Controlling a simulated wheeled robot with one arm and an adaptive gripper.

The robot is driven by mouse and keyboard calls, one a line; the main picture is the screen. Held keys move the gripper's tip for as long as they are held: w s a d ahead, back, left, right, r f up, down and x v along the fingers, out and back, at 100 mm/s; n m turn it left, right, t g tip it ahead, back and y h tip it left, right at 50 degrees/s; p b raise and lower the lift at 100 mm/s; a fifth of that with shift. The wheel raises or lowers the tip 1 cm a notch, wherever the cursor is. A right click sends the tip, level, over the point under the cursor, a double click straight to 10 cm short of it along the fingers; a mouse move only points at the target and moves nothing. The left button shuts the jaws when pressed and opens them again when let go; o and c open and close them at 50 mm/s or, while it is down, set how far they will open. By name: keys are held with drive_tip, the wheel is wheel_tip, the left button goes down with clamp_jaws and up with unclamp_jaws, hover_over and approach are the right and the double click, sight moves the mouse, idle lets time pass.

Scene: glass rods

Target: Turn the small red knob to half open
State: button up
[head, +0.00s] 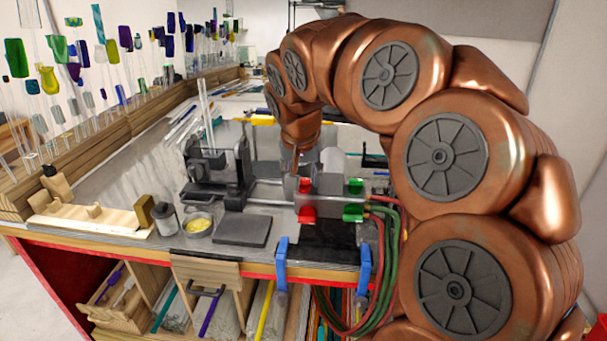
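Two red knobs sit on the front of a torch fixture near the bench's front edge in the head view, an upper red knob (305,186) and a lower red knob (307,214). The upper one looks a little smaller, but I cannot read how far either is turned. My copper arm arches in from the right. My gripper (296,168) points down just above and left of the upper red knob. It is small and partly lost against the grey fixture, so I cannot tell whether its fingers are open or touch the knob.
Two green knobs (354,186) (352,213) sit right of the red ones. Red and green hoses (385,245) hang over the edge there. Blue clamps (282,262) grip the front edge. A dark pad (242,230) and a tin (198,224) lie left. Glass rods stand at the back left.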

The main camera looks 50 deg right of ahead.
clamp_jaws()
